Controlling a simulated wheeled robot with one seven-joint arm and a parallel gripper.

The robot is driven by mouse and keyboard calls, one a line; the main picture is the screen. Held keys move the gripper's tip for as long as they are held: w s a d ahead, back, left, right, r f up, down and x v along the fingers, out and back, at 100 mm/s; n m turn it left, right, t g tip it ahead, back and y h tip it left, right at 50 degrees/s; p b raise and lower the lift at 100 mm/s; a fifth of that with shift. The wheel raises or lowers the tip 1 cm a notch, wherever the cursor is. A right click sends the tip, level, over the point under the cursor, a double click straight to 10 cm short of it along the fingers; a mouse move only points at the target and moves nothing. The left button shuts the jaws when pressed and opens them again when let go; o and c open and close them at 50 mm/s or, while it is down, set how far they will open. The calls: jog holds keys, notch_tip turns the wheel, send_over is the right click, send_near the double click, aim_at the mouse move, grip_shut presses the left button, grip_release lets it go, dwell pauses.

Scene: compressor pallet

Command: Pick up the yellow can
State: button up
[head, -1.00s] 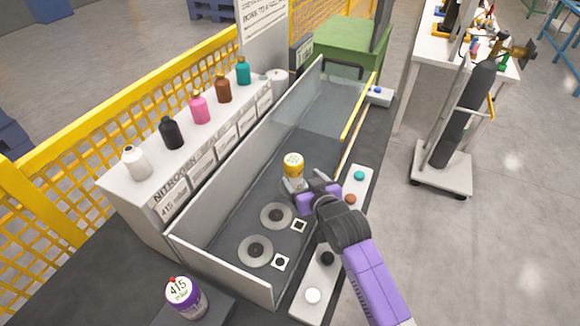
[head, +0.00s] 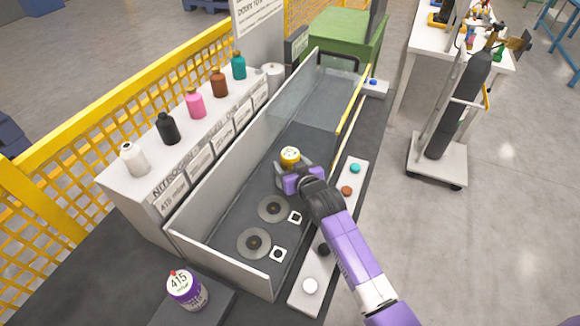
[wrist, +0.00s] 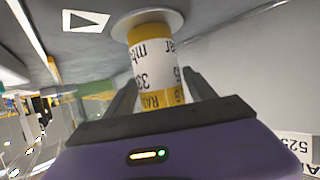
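My gripper's dark fingers (wrist: 160,85) reach along both sides of the can. They look open around it, with a small gap at the right finger; contact on the left is unclear.
Two discs (head: 255,243) lie nearer in the bay, whose wall (head: 220,267) rises around it. Several bottles, including a pink one (head: 196,104), line the left shelf. A purple can (head: 186,291) stands front left. A button panel (head: 310,287) runs along the right.

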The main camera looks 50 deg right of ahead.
grip_shut()
jog(key=shift+r, duration=0.2)
